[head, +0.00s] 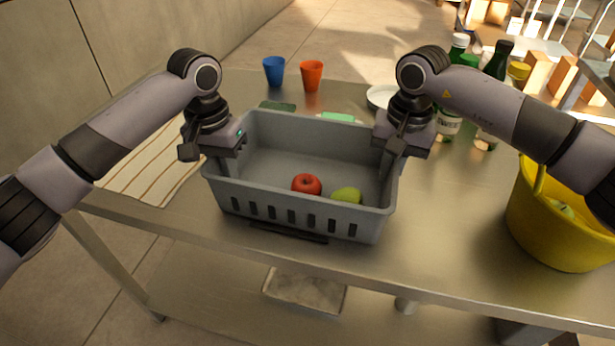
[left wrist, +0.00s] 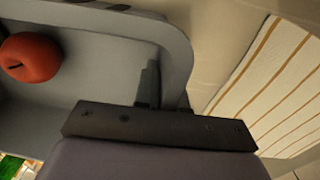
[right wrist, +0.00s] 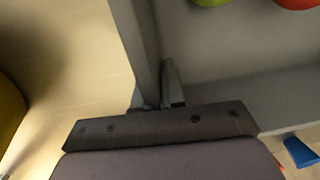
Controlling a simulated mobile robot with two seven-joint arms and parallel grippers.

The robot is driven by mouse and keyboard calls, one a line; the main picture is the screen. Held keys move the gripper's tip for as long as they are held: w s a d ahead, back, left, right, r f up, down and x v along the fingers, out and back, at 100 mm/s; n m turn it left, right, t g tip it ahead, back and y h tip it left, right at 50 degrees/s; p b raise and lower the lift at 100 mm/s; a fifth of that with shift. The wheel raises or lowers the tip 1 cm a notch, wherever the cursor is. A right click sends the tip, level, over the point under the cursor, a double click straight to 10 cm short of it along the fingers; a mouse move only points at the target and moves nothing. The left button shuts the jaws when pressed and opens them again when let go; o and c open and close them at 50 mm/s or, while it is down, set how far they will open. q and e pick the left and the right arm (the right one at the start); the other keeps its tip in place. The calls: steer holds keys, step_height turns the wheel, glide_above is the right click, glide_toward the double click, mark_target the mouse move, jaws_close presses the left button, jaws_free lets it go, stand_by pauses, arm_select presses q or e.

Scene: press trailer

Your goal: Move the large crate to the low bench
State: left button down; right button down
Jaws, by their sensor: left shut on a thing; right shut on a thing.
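The large grey crate (head: 300,217) is at the front of the metal table, with slots in its near wall. A red apple (head: 306,184) and a green fruit (head: 346,195) lie inside it. My left gripper (head: 220,160) is shut on the crate's left wall; the left wrist view shows that wall (left wrist: 178,55) between its fingers. My right gripper (head: 386,160) is shut on the right wall, which also shows in the right wrist view (right wrist: 138,45). I cannot tell whether the crate's base touches the table. I cannot make out the low bench.
A yellow bucket (head: 548,232) stands at the table's right. Bottles (head: 487,137) and a white plate (head: 380,96) are behind my right gripper. Blue (head: 273,71) and orange (head: 311,76) cups stand at the back. A striped cloth (head: 150,170) lies left; a metal tray (head: 305,292) is below.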

arm_select(q)
steer(key=shift+r, duration=0.2)
arm_select(e)
steer(key=shift+r, duration=0.15)
